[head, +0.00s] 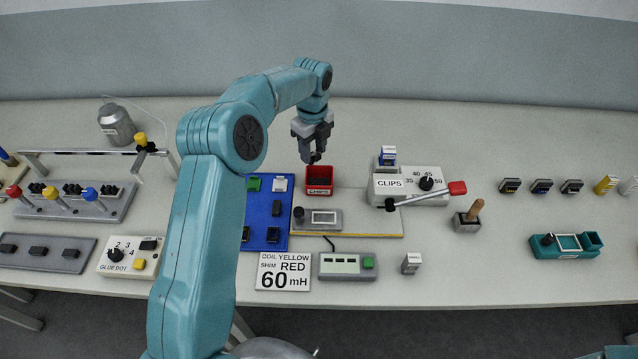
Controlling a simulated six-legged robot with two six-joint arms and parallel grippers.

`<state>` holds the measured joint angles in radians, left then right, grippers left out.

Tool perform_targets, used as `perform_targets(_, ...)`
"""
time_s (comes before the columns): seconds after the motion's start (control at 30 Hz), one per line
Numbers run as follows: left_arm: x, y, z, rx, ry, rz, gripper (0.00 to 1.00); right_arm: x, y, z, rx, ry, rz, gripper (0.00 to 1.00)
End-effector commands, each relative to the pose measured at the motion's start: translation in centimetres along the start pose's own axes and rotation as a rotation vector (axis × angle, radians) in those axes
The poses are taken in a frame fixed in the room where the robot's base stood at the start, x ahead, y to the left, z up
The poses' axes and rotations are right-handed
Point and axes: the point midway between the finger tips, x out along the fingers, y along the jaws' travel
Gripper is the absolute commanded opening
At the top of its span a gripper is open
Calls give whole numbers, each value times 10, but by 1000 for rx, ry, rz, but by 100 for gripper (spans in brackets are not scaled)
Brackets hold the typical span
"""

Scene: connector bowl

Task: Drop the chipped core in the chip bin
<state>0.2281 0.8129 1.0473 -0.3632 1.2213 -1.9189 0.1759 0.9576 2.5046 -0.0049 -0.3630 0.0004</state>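The chip bin (319,190) is a small open red box marked CHIPS, standing at the back of the board in the middle of the table. My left gripper (312,157) points down just above and behind the bin. Its dark fingertips are small and close together; I cannot tell whether a core is between them. Several dark cores lie on the blue mat, one of them in its middle (276,209) and another near its front (272,235). I cannot make out a chip on any core. My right gripper is out of view.
A gauge block (322,219) sits in front of the bin. A CLIPS box (395,187) with a red-handled lever (457,188) stands to the right. A label card (284,271) and a grey meter (347,266) lie in front. The table's back right is clear.

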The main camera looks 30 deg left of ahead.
Motion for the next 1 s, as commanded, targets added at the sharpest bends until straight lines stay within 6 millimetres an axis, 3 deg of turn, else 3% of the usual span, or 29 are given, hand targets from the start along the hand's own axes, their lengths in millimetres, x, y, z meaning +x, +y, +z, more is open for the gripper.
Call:
perform_targets(0.03,0,0,0,0,0,0,62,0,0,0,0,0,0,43)
perform_targets(0.07,0,0,0,0,0,0,69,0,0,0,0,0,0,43)
perform_targets(0.47,-10,0,0,0,-1,-2,69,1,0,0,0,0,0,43)
perform_targets(0.57,-27,-1,0,0,-2,-5,69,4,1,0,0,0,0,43)
perform_targets(0.77,-83,-1,0,0,-3,-6,69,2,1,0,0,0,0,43)
perform_targets(1.0,-141,0,-1,1,-2,-2,69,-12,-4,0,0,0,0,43)
